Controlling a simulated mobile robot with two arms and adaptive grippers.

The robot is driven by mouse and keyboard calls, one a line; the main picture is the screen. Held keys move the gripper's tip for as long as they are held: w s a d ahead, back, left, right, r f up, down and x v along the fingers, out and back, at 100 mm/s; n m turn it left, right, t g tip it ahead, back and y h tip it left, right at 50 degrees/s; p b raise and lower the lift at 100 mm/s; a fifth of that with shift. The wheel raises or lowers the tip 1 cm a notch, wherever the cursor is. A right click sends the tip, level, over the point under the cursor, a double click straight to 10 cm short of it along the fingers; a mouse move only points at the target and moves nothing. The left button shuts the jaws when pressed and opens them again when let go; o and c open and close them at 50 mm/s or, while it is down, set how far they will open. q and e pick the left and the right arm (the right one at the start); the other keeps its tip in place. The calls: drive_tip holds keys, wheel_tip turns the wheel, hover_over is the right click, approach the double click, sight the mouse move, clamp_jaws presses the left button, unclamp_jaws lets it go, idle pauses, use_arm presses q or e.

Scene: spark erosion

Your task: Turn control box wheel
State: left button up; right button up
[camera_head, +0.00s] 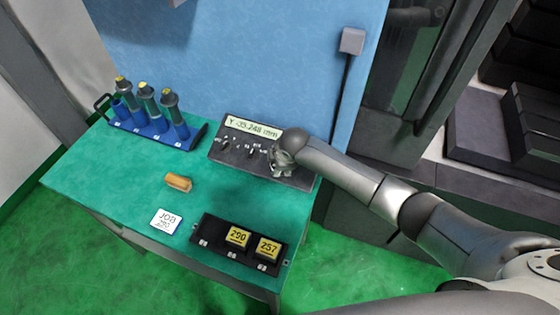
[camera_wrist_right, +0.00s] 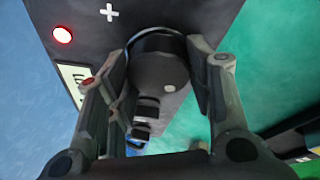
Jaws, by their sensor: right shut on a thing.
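The dark control box (camera_head: 232,155) stands at the back right of the green table, with a lit display (camera_head: 252,128) that reads a Y value in mm. My right gripper (camera_head: 283,158) is at the right end of the box and hides the wheel there in the head view. In the right wrist view, the round grey wheel (camera_wrist_right: 160,68) sits between the two fingers of my right gripper (camera_wrist_right: 162,75), which are shut on it. Smaller dark knobs (camera_wrist_right: 146,110) show beside the wheel. My left gripper is not in view.
A blue rack (camera_head: 155,130) with several tool holders stands at the back left. A yellowish block (camera_head: 178,182), a JOB card (camera_head: 166,221) and a black tray (camera_head: 213,235) with yellow-labelled blocks 290 (camera_head: 237,237) and 257 (camera_head: 267,248) lie on the green table (camera_head: 110,175).

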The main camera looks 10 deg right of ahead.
drive_tip(key=o, duration=1)
drive_tip(key=shift+r, duration=0.1)
drive_tip(key=v, duration=1.1)
drive_tip(key=shift+r, duration=0.35)
drive_tip(key=shift+s, duration=0.15)
